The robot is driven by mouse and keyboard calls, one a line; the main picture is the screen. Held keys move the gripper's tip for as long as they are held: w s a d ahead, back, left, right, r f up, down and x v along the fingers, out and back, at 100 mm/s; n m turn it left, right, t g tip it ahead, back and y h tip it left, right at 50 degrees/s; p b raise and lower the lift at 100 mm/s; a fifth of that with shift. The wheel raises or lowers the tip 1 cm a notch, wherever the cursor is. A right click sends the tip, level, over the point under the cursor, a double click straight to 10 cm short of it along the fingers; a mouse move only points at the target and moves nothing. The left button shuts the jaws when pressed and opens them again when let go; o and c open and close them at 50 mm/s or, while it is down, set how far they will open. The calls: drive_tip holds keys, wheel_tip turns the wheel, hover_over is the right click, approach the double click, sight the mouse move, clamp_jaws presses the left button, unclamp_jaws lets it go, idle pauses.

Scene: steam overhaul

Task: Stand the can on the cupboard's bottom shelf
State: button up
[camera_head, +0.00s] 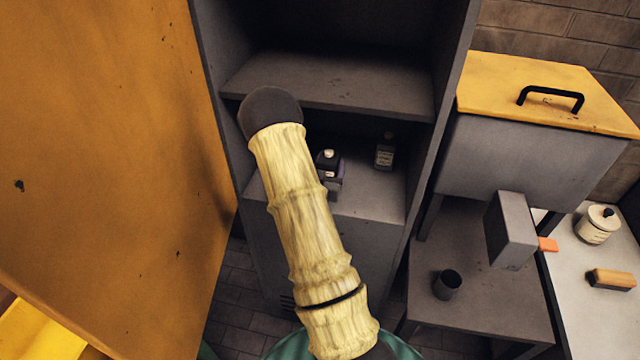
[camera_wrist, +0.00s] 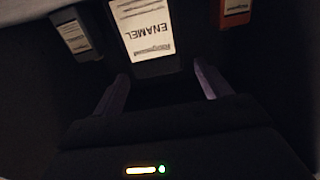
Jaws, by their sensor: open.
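The open cupboard (camera_head: 222,60) stands ahead, with a middle shelf (camera_head: 330,88) and a bottom shelf (camera_head: 375,200). My arm reaches in under the middle shelf. In the wrist view, my gripper (camera_wrist: 163,78) is open. A dark can with a white ENAMEL label (camera_wrist: 145,35) is just ahead of the fingers, roughly centred between them; its lettering is inverted in this view. Contact with the fingers cannot be told. In the head view, my arm hides much of this spot, and only a small dark and purple cluster shows beside it.
A small grey labelled container (camera_head: 384,152) stands on the bottom shelf to the right. The wrist view also shows an orange labelled container (camera_wrist: 236,12). The yellow cupboard door (camera_head: 110,150) is open at left. A low table (camera_head: 480,320) holds a dark cup (camera_head: 447,284).

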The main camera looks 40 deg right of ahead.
drive_tip(key=b+v, duration=0.1)
drive_tip(key=v, duration=0.5)
idle(0.3)
drive_tip(key=shift+a, duration=0.15)
